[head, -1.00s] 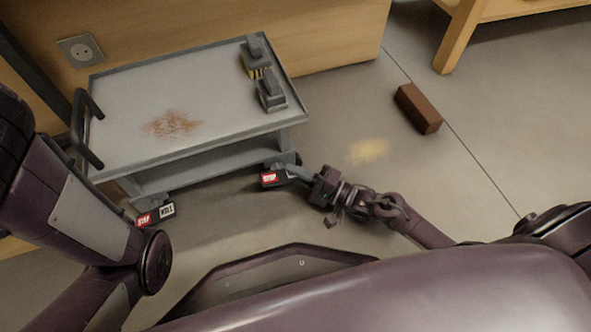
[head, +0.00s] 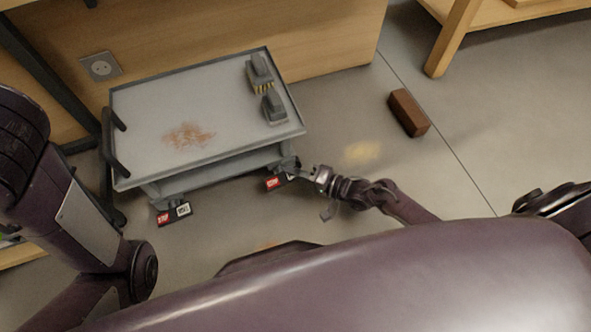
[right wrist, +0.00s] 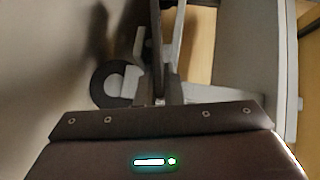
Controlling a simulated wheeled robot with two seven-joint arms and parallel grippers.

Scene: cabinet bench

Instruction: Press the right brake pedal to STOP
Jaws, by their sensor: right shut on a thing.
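The right brake pedal (head: 275,183) is at the cart's right front caster, with a red STOP label at its left end. Its other end is largely hidden by my right gripper (head: 299,175), which reaches in low from the right. My right gripper is shut on the pedal. In the right wrist view my fingers (right wrist: 161,92) come together in front of the caster wheel (right wrist: 112,84); the labels are not visible there.
A brown brick (head: 408,113) and a yellowish patch (head: 362,152) are on the floor at right. A wooden cabinet (head: 320,40) stands behind. Floor between is clear.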

